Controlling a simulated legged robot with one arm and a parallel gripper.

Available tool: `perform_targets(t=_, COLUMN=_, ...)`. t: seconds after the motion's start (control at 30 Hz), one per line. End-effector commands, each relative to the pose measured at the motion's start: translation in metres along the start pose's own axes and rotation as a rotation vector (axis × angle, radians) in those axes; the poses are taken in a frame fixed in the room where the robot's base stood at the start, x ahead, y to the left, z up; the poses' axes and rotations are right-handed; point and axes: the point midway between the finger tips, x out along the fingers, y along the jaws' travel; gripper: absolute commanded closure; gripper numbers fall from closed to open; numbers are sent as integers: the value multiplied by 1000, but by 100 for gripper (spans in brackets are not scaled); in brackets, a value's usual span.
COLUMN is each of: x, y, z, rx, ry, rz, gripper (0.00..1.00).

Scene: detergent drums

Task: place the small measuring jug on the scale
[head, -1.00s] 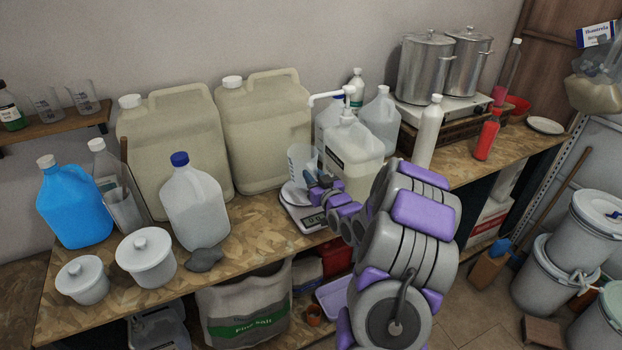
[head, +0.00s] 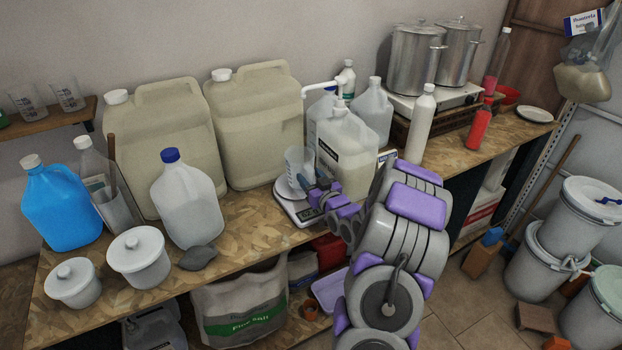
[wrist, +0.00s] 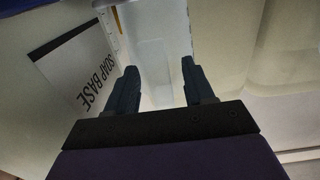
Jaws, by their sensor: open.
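The small measuring jug (head: 297,163) is clear with faint markings and appears upright over the pan of the white scale (head: 284,202). I cannot tell for certain whether its base touches the pan. My gripper (head: 310,180) is right beside the jug, low over the scale, and partly hides both. In the wrist view my gripper (wrist: 160,70) is open, its two dark fingers apart. A translucent wall, seemingly the jug (wrist: 155,64), shows between and beyond them. I see no clear grip on it.
A white-capped pump canister labelled soap base (head: 345,150) stands just right of the scale. Large beige drums (head: 255,125) stand behind it. A clear blue-capped jug (head: 187,205) and a dark stone-like lump (head: 198,257) are to the left. Bare board lies left of the scale.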

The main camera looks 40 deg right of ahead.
Motion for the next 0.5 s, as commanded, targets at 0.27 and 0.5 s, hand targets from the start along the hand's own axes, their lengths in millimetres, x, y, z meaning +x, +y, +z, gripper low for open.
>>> perform_targets(t=0.27, x=-4, y=0, z=-2, rx=0, ry=0, rz=1, gripper=47)
perform_targets(t=0.5, x=-40, y=2, z=-2, rx=2, ry=-3, rz=3, gripper=47)
